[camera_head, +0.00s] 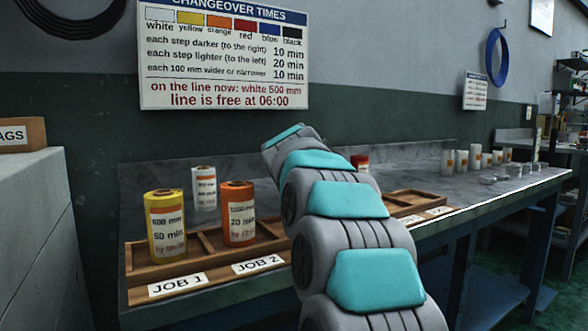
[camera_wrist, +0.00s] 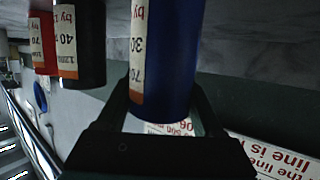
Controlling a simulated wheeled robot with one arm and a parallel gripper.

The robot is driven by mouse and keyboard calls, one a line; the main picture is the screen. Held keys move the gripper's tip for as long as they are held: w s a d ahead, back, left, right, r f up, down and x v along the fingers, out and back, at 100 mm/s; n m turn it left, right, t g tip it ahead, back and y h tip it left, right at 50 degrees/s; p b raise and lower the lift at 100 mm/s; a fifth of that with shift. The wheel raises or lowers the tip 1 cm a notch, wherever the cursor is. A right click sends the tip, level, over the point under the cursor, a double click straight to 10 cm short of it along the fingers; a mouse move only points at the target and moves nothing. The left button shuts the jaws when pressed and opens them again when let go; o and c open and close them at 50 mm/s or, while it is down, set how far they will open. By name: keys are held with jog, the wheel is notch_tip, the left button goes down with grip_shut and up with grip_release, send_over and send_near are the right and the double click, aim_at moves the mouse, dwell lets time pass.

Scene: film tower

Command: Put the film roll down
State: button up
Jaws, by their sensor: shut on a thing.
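My gripper (camera_wrist: 165,105) is shut on a blue film roll (camera_wrist: 170,50) with a white and orange label. The wrist view is upside down, and the roll's lower end runs out of the frame, so I cannot tell if it touches anything. In the head view my arm hides the gripper and the blue roll. A wooden tray (camera_head: 195,286) lies along the front of the grey counter. A yellow roll (camera_head: 165,225) stands in its JOB 1 slot and an orange roll (camera_head: 238,213) in its JOB 2 slot.
A white roll (camera_head: 204,188) stands behind the tray. A red roll (camera_head: 360,162) shows partly past my arm; in the wrist view a dark roll (camera_wrist: 82,42) stands beside a red one. Tray slots (camera_head: 408,203) at right look empty. Several small white rolls stand farther right.

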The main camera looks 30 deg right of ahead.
jog(key=shift+f, duration=0.1)
jog(key=shift+f, duration=0.1)
jog(key=o, duration=1.5)
jog(key=shift+o, duration=0.2)
